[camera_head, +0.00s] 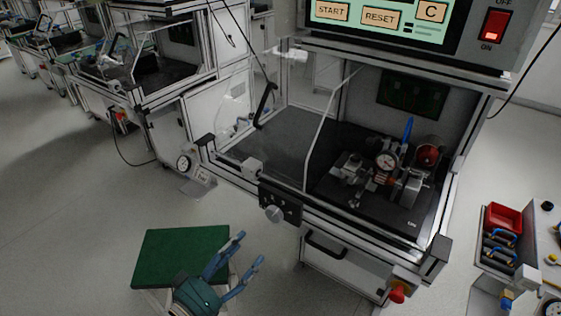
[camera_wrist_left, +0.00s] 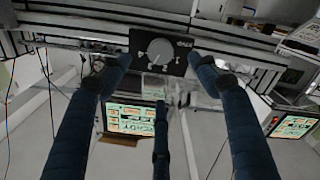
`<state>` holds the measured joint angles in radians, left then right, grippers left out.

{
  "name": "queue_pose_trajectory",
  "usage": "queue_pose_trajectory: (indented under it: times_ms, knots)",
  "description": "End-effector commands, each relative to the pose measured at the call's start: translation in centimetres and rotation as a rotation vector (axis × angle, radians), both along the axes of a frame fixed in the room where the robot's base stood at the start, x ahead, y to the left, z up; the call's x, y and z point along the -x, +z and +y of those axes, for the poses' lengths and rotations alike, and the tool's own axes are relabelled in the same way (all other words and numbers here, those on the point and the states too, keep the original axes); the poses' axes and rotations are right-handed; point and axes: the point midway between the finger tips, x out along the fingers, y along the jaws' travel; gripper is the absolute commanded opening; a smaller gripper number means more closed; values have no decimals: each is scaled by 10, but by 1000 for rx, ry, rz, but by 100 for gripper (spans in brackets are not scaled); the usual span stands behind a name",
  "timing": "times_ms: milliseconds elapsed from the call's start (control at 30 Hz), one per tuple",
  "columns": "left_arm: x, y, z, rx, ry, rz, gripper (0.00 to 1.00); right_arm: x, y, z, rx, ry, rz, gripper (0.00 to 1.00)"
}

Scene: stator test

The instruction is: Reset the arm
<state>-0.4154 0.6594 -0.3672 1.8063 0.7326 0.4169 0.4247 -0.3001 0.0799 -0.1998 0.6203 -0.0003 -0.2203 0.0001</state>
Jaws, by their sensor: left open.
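My left gripper (camera_head: 250,258) is open and empty at the bottom of the head view, with its blue fingers spread. It is in front of the test station and apart from it. In the left wrist view its fingers (camera_wrist_left: 160,85) reach up, with a black plate with a numbered dial (camera_wrist_left: 160,52) between and beyond them. In the head view this dial (camera_head: 275,213) is on the station's front edge. My right gripper does not show.
The test station (camera_head: 330,215) holds a fixture with a gauge (camera_head: 387,162) and a blue lever. A screen with START and RESET (camera_head: 380,16) is above. A red button (camera_head: 397,294) sticks out low at the front. A green-topped stool (camera_head: 180,255) stands beside my gripper. A cart with a red bin (camera_head: 503,218) is right.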

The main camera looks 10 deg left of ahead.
Motion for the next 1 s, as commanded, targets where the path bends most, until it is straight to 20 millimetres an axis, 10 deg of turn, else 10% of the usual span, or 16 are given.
queue_pose_trajectory:
  times_ms: [233, 467, 800, 1000]
  knots:
    - [0, -45, 12, -91, 24, 61, 62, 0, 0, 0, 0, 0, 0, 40]
    - [34, -200, 48, -391, 58, 313, 62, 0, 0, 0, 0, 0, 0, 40]
    - [191, -406, 64, -754, -82, 795, 62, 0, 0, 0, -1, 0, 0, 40]
    - [309, -472, 43, -884, -258, 1045, 62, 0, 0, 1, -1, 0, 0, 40]
